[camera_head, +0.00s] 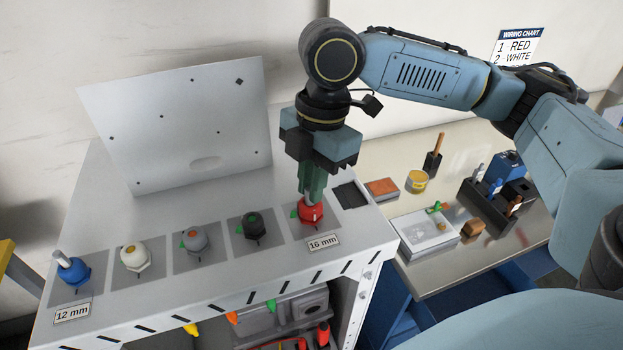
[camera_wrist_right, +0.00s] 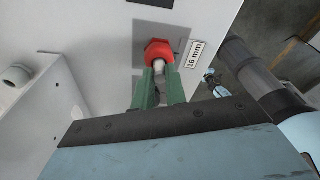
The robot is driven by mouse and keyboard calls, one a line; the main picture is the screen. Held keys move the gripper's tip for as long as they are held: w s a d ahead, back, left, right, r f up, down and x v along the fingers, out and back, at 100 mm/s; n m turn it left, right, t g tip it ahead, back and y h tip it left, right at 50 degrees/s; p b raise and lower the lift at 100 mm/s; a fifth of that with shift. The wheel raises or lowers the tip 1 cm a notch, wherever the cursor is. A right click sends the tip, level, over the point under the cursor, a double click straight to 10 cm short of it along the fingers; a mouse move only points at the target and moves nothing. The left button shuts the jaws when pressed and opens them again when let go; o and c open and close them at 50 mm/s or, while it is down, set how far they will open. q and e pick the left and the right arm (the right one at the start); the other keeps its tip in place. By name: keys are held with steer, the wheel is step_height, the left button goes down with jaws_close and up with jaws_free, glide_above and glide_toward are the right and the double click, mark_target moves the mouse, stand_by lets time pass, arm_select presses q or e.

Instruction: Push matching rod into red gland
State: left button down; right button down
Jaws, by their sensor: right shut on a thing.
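The red gland (camera_head: 311,212) sits on a dark square at the right end of the gland row, beside the 16 mm label (camera_head: 324,242). My right gripper (camera_head: 310,196) is directly above it, pointing down. Its green fingers are shut on a pale grey rod (camera_wrist_right: 160,66), which shows between them. In the right wrist view the rod's end meets the middle of the red gland (camera_wrist_right: 158,52); how deep it sits is hidden. My left gripper is not in view.
Blue (camera_head: 73,270), white (camera_head: 135,258), grey (camera_head: 195,240) and black (camera_head: 252,225) glands stand to the left. A pale rod stands in the blue one. An upright white panel (camera_head: 185,120) is behind. A side bench (camera_head: 455,265) holds small parts and a dark holder (camera_head: 487,208).

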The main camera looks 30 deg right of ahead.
steer(key=c, duration=1.6)
jaws_free()
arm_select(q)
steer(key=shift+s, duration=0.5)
arm_select(e)
steer(key=shift+o, duration=0.8)
steer(key=shift+r, duration=0.1)
step_height(320, 180, up, 12)
steer(key=d, duration=0.1)
steer(key=shift+w+d, duration=0.15)
steer(key=shift+d, duration=0.25)
